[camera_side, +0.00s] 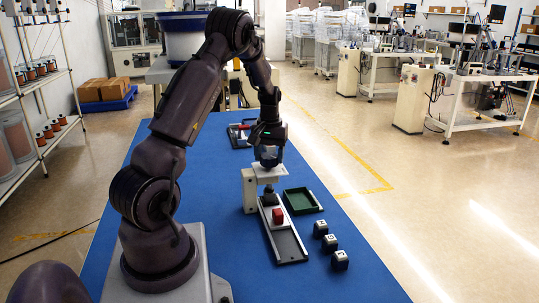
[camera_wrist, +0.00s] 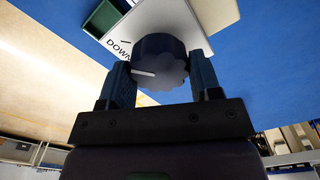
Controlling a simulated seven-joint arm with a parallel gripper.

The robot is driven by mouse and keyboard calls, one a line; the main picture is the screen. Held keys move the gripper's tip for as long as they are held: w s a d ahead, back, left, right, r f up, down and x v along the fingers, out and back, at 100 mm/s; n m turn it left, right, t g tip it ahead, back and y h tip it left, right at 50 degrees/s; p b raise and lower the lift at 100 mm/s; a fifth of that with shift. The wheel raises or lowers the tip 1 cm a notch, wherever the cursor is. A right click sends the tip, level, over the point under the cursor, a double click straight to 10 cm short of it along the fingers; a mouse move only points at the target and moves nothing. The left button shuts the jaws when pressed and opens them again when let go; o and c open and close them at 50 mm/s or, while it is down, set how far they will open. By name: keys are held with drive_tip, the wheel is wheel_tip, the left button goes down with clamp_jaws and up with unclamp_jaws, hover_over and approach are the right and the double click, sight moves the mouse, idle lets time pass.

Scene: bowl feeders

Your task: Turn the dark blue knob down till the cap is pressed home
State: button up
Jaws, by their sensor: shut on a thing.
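The dark knob (camera_wrist: 158,62) sits between the two fingers of my gripper (camera_wrist: 160,85) in the wrist view. It has a scalloped edge and a white line pointing left. The word "DOWN" shows on the white press top (camera_wrist: 175,20) beside it. In the side view my gripper (camera_side: 268,158) is over the white press (camera_side: 250,188) and hides most of the knob. Below the press head, a red cap (camera_side: 278,215) sits on a white block in a grey channel (camera_side: 285,243). The press head's contact with the cap cannot be made out.
A green tray (camera_side: 302,201) lies right of the channel. Several dark cubes with white tops (camera_side: 330,243) stand on the blue table (camera_side: 240,265) at the right. A dark tray with red-handled items (camera_side: 240,134) lies behind. The table's front middle is clear.

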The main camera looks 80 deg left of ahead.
sight(270, 155)
idle(0.4)
drive_tip(key=o, duration=0.9)
drive_tip(key=shift+o, duration=0.2)
wheel_tip(270, 155, up, 13)
